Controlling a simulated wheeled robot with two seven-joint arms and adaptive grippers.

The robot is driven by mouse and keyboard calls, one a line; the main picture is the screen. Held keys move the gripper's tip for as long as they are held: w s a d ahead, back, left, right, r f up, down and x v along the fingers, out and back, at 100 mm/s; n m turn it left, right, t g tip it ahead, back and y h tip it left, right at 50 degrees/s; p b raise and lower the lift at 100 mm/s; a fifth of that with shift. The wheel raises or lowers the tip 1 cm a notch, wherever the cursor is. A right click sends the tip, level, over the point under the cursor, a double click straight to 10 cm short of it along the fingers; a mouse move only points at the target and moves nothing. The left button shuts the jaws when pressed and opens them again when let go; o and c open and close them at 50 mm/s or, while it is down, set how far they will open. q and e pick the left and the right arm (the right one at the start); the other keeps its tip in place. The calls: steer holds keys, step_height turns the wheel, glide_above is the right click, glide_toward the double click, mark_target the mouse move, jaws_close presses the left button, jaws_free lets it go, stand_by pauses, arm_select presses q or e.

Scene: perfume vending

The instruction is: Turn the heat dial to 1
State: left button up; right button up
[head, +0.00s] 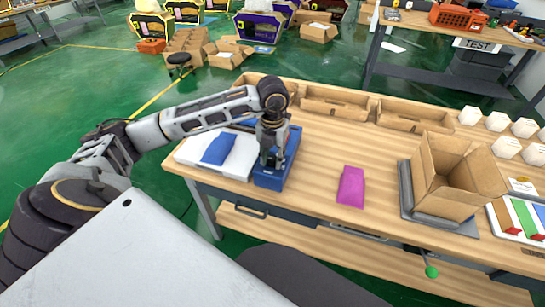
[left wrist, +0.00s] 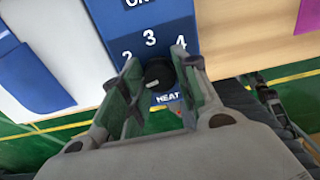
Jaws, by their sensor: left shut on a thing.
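The blue heat box (head: 268,181) stands near the front left edge of the wooden table. My left gripper (head: 272,158) points down onto it. In the left wrist view the black heat dial (left wrist: 158,73) sits between the two fingers of my left gripper, which is shut on it. The white numbers 2, 3 and 4 show on the blue panel (left wrist: 162,17) around the dial, with the word HEAT below it. The number 1 is not visible, and I cannot clearly tell where the dial points. My right gripper is not in view.
A white board with a blue pouch (head: 218,148) lies left of the box. A magenta pouch (head: 351,186) lies to its right. An open cardboard box (head: 444,178) stands on a grey tray further right. Cardboard trays (head: 335,102) line the back. The table between the pouch and the trays is clear.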

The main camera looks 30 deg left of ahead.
mark_target(272, 158)
arm_select(q)
steer(key=o, duration=1)
steer(key=shift+o, duration=0.2)
step_height(272, 158, up, 12)
stand_by(0.4)
stand_by(0.6)
